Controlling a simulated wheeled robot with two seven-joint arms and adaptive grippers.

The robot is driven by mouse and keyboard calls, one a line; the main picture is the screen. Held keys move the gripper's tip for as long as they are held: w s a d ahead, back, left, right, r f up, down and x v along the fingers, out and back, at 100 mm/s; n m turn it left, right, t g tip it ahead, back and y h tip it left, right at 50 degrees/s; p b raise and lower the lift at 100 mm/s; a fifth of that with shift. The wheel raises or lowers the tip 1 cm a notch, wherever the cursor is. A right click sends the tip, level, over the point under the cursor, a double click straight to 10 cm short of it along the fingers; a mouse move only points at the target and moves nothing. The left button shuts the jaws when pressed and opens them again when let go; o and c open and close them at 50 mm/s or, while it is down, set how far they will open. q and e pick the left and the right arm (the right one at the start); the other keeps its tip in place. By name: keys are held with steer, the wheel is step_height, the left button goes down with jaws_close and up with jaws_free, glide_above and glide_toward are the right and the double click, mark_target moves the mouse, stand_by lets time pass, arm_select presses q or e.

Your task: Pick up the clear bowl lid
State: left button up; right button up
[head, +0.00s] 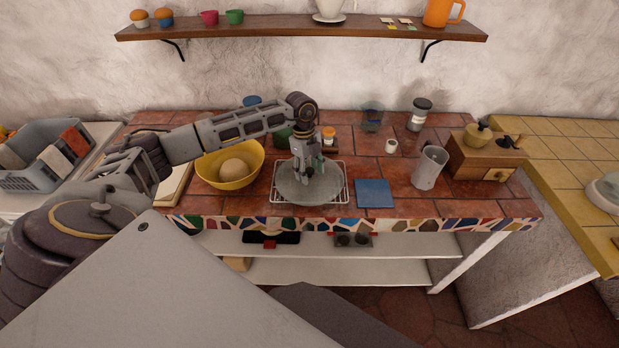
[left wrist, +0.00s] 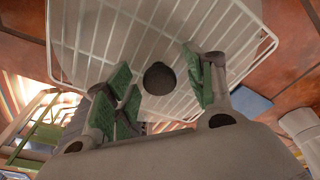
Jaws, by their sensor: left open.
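The clear bowl lid (head: 322,191) is a greyish see-through disc lying on a white wire rack (head: 346,187) near the counter's front edge. In the left wrist view its dark round knob (left wrist: 158,78) shows, with the rack's wires (left wrist: 95,30) visible through the lid. My left gripper (head: 308,172) points down over the lid's middle. In the left wrist view its green-padded fingers (left wrist: 163,92) are apart, one on each side of the knob, and hold nothing. Whether the fingers touch the lid I cannot tell. My right gripper is out of view.
A yellow bowl (head: 212,176) with a round tan thing in it stands left of the rack. A blue square (head: 374,194) lies to the right, then a clear pitcher (head: 428,168) and a wooden box (head: 484,160). A jar and small cups stand behind. A shelf (head: 300,29) hangs above.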

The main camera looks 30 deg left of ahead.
mark_target(310, 170)
arm_select(q)
jaws_close()
stand_by(0.3)
steer(key=shift+r, duration=0.1)
step_height(310, 170, up, 8)
steer(key=shift+r+b, duration=0.2)
steer(key=shift+b, duration=0.6)
steer(key=shift+r, duration=0.75)
steer(key=shift+r, duration=0.1)
